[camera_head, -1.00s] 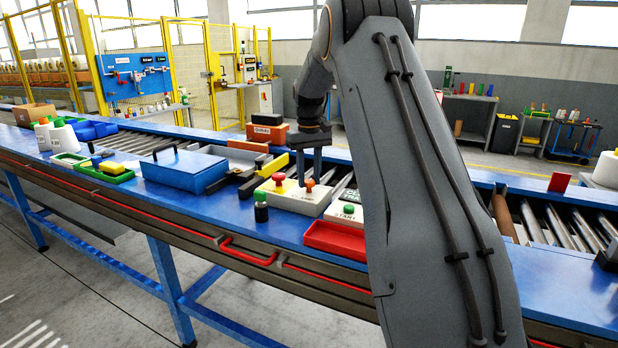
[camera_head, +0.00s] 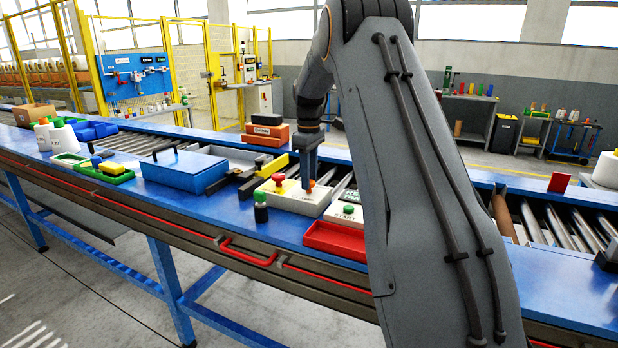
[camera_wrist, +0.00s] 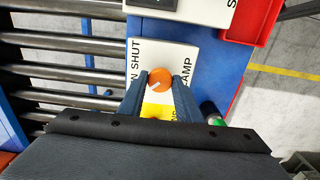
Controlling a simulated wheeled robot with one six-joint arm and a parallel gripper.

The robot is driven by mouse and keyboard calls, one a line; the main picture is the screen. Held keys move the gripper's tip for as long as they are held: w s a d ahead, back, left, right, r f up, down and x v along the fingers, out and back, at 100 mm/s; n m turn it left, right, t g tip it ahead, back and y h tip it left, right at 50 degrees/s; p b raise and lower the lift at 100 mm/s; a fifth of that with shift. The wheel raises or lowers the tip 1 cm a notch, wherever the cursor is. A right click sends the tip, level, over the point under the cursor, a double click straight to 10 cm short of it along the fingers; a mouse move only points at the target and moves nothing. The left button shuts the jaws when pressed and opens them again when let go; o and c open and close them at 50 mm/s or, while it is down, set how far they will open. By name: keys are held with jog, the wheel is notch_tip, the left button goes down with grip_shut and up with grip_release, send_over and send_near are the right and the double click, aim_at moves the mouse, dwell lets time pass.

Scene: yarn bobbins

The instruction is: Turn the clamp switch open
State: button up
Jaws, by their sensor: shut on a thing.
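The clamp switch is an orange round knob (camera_wrist: 160,79) with a small white mark, on a white panel (camera_wrist: 147,51) lettered with parts of "OPEN", "SHUT" and "CLAMP". In the head view the knob (camera_head: 308,184) sits on the white box (camera_head: 291,202) beside a red button. My gripper (camera_wrist: 160,84) is over the panel with its two blue-grey fingers on either side of the knob, shut on it. In the head view my gripper (camera_head: 308,178) points straight down at the knob. A yellow patch shows on the panel between the fingers.
A black-and-green bottle (camera_head: 261,207) stands at the left front. A blue lidded box (camera_head: 180,172) is further left.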

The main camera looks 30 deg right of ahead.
jog(key=shift+w+r, duration=0.1)
jog(key=shift+r, duration=0.05)
dwell(0.3)
jog(key=o, duration=1.1)
jog(key=shift+c, duration=0.2)
notch_tip(320, 180, up, 8)
jog(key=b, duration=0.2)
jog(key=shift+b, duration=0.35)
jog(key=shift+f, duration=0.2)
